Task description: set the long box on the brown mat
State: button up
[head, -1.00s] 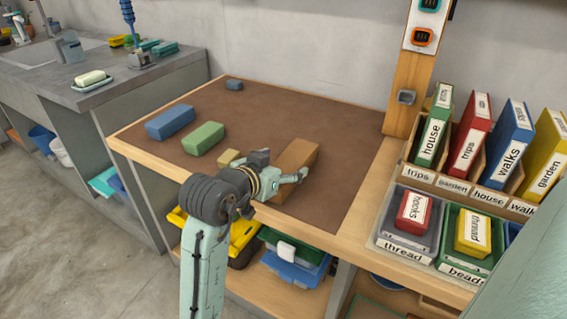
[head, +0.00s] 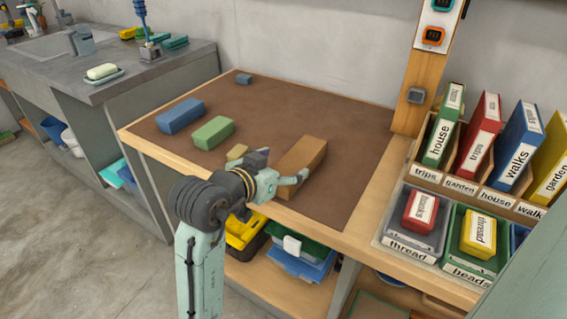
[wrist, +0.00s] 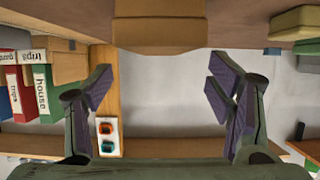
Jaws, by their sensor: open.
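The long box (head: 305,154) is plain orange-brown and lies on the brown mat (head: 330,119) near the front edge of the wooden table. My gripper (head: 283,182) is open and empty at the box's near end, partly covering it from the head camera. In the wrist view the box (wrist: 160,32) shows at the top centre, beyond my open fingers (wrist: 162,90), with a visible gap between them and it. The box's underside contact is partly hidden by my gripper in the head view.
A blue block (head: 180,115), a green block (head: 213,132), a small yellow block (head: 237,151) and a small blue block (head: 244,79) lie on the mat. A wooden post (head: 420,85), labelled books (head: 477,148) and labelled bins (head: 412,240) stand right. The mat's back right is clear.

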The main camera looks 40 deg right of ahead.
jog(key=shift+s+a+r, duration=0.25)
jog(key=shift+a, duration=0.25)
dwell(0.3)
